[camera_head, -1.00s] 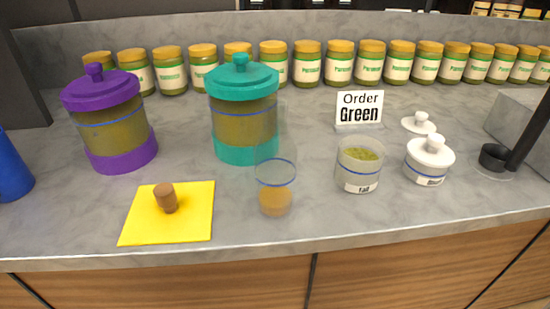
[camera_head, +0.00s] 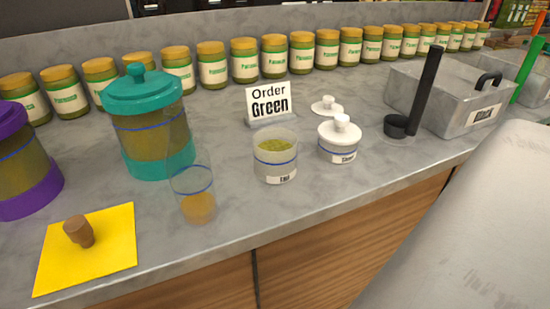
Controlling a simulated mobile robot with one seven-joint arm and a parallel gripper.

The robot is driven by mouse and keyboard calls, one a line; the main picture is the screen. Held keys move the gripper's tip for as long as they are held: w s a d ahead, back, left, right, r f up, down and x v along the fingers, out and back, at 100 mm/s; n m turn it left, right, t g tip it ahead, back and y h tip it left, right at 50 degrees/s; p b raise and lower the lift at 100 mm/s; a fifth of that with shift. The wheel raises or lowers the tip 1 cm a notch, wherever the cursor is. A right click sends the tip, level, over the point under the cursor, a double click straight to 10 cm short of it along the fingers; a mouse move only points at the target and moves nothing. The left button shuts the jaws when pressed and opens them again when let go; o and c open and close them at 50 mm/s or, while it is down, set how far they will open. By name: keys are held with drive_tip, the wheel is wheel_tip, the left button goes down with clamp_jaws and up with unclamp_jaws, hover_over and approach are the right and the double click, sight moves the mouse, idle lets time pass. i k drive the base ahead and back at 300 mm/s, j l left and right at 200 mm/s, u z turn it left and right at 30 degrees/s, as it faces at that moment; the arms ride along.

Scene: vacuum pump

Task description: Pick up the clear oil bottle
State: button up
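The clear oil bottle (camera_head: 195,190) stands upright near the front of the grey counter. It is see-through, with a blue ring around it and amber liquid at the bottom. Its upper part is hard to make out against the teal jar behind it. My gripper is not in view. A large pale surface fills the lower right, possibly part of my arm.
A teal-lidded jar (camera_head: 147,120) stands close behind the bottle, and a purple jar (camera_head: 22,170) is at far left. To the right are a "Tall" container (camera_head: 276,160), a white-lidded container (camera_head: 339,140), an order sign (camera_head: 268,103), a black ladle (camera_head: 428,90) and metal bins (camera_head: 445,100).

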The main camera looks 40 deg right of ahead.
sight(187, 163)
drive_tip(key=k+j, duration=0.15)
drive_tip(key=k, duration=0.15)
drive_tip(key=k+z, duration=0.1)
drive_tip(key=z, duration=0.3)
drive_tip(key=k+j+z, duration=0.1)
drive_tip(key=z, duration=1.15)
